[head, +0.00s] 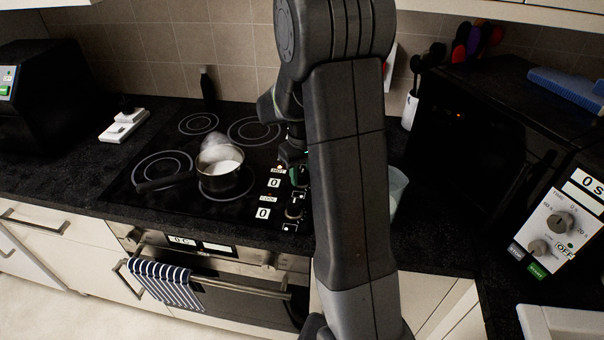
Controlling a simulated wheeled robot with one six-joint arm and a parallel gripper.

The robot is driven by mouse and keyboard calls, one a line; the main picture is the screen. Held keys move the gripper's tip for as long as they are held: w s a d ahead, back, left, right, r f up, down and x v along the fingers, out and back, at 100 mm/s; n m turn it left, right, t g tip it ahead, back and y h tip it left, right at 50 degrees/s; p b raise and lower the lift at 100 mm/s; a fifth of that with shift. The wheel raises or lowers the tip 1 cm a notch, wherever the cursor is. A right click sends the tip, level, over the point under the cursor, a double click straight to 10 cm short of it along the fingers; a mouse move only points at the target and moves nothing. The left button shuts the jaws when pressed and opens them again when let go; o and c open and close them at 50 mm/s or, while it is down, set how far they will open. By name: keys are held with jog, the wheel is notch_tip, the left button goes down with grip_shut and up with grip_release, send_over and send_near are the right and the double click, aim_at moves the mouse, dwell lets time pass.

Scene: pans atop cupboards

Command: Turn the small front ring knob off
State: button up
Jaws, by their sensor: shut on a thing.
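The black cooktop (120,190) has several ring outlines and a strip of knobs and small displays along its right side. A small pot (222,178) with white contents and steam above it stands on the front right ring, its handle pointing left. My gripper (298,178) points down at this strip, partly hidden by my arm. It is shut on a control knob, which its fingers mostly hide; I cannot tell which ring that knob serves. Another knob (294,211) shows nearer the front edge. Two displays (274,183) and (263,213) read 0.
My forearm covers the counter right of the cooktop and partly hides a pale green container (396,186). A black microwave (468,125) and a panel with dials (560,222) stand at right. A striped towel (165,283) hangs on the oven handle below.

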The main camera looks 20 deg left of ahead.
aim_at(302, 173)
jog(key=shift+n, duration=0.3)
jog(key=o, duration=1)
jog(key=shift+c, duration=0.2)
notch_tip(302, 173, up, 14)
jog(key=shift+f, duration=0.1)
notch_tip(302, 173, down, 14)
jog(key=shift+r, duration=0.1)
dwell(0.7)
